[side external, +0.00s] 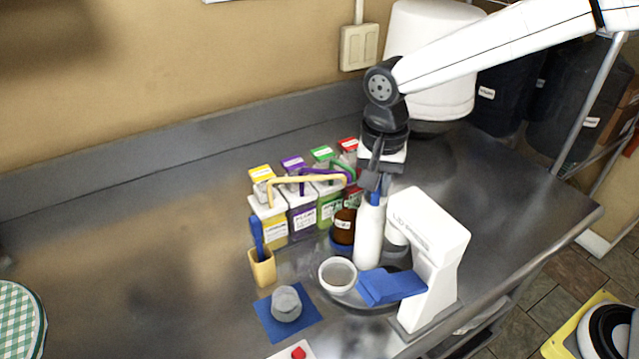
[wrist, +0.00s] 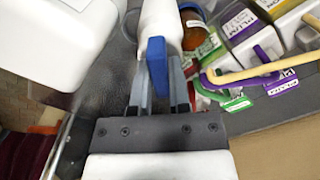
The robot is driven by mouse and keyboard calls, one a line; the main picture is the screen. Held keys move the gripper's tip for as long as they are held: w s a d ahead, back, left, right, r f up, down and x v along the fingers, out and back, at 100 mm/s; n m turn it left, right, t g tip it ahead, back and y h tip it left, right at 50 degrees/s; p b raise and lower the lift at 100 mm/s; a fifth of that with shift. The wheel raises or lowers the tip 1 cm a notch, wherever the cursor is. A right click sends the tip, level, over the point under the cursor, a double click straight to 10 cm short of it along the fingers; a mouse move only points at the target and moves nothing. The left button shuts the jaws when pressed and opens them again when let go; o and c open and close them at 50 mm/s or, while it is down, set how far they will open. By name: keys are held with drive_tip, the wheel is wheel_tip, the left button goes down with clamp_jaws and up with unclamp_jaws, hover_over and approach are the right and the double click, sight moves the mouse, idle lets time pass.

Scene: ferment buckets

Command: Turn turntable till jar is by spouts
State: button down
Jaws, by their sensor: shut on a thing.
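The grey turntable (side external: 352,297) lies on the steel counter, partly hidden by the things on it. A white bottle-like post (side external: 369,238) stands upright over it, with a blue tab (wrist: 157,62) at its top. My gripper (side external: 374,191) is shut on this blue tab from above; the wrist view shows the fingers (wrist: 159,84) on both sides of it. The brown jar (side external: 344,224) with a white label sits at the turntable's back left, close to the cartons. The curved yellow (side external: 300,179), purple (side external: 325,172) and green (side external: 345,167) spouts reach out from the labelled cartons nearby.
The white lid press (side external: 432,240) stands right of the turntable, with a blue flap (side external: 391,287) at its front. A white bowl (side external: 338,274) is at the turntable's front left.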

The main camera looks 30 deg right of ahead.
drive_tip(key=shift+m, duration=0.4)
idle(0.3)
drive_tip(key=c, duration=0.6)
unclamp_jaws()
drive_tip(key=shift+r, duration=0.1)
drive_tip(key=shift+r, duration=3.85)
